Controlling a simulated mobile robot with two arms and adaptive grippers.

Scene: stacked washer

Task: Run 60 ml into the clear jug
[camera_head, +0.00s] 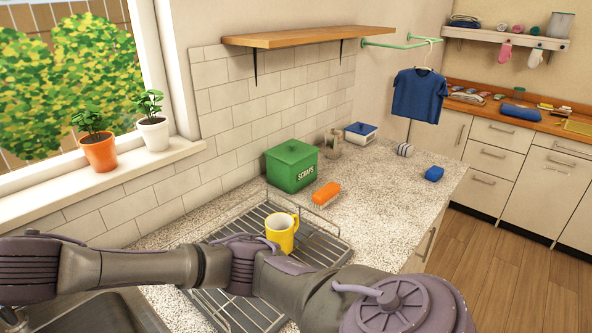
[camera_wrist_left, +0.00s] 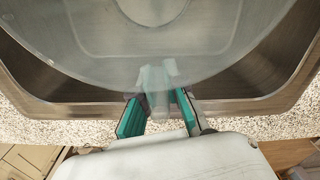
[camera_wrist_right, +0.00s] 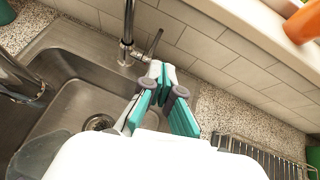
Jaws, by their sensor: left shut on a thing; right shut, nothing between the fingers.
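The clear jug (camera_wrist_left: 100,45) fills the upper part of the left wrist view, seen from close by over the steel sink. My left gripper (camera_wrist_left: 160,95) is shut on part of the jug near its lower edge. A clear shape, apparently the jug (camera_wrist_right: 38,152), shows at lower left in the right wrist view. My right gripper (camera_wrist_right: 162,82) is shut and empty above the sink. The chrome tap (camera_wrist_right: 127,30) stands behind the basin, and its lever (camera_wrist_right: 152,46) appears just beyond my fingertips; I cannot tell whether they touch. The jug's water level cannot be read.
In the head view my arm crosses in front of the sink (camera_head: 110,310) and wire rack (camera_head: 320,245). A yellow mug (camera_head: 281,235) stands on the rack. A green scraps box (camera_head: 291,166) and orange brush (camera_head: 326,194) are behind. Potted plants stand on the sill (camera_head: 130,175).

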